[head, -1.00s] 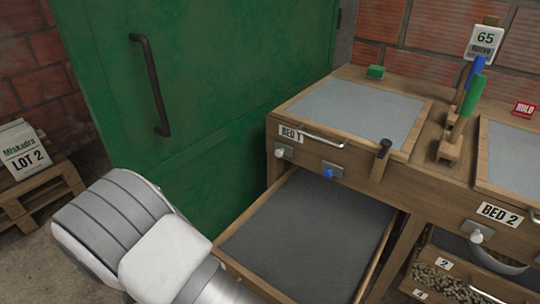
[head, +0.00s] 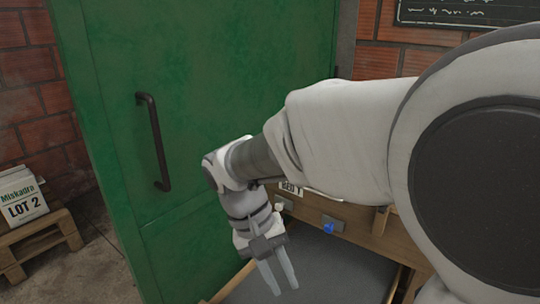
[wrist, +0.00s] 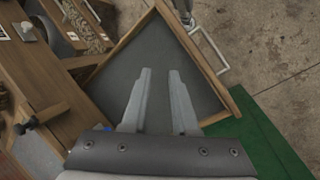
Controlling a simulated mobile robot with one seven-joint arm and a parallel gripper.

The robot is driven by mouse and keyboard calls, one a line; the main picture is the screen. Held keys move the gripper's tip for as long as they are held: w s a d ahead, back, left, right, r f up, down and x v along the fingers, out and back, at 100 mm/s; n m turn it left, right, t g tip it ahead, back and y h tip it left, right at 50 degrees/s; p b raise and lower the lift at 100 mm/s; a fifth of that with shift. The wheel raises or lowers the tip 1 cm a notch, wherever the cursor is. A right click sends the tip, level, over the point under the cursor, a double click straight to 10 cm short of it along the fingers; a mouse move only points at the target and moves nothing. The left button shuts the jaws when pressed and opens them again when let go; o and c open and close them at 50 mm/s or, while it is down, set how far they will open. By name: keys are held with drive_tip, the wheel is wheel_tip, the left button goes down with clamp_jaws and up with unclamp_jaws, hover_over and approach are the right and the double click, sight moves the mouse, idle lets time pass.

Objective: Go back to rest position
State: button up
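My gripper (head: 277,276) hangs at the end of my bent arm, pointing down, in the lower middle of the head view. Its two fingers are apart with nothing between them; the wrist view also shows the open fingers (wrist: 160,100). It is above the pulled-out drawer (wrist: 222,92) under Bed 1, whose dark grey floor looks empty. My arm crosses the right half of the head view and hides most of the bench.
A green door (head: 215,90) with a dark handle (head: 153,140) stands behind my gripper. A wooden pallet (head: 40,243) bears a Lot 2 sack (head: 22,200) at the left. The Bed 1 front has a blue knob (head: 329,228). Concrete floor is open beyond the drawer (wrist: 285,60).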

drive_tip(key=s+d+r+m+t+y, duration=0.1)
drive_tip(key=s+d+r+t+y, duration=0.1)
drive_tip(key=s+d+r+t, duration=0.3)
drive_tip(key=s+d+r+m+t+y, duration=0.1)
drive_tip(key=s+d+r+t+y, duration=0.15)
drive_tip(key=d, duration=0.45)
wheel_tip(320, 180, up, 22)
drive_tip(key=p, duration=2.3)
drive_tip(key=shift+s+a+g, duration=0.1)
drive_tip(key=shift+g, duration=0.15)
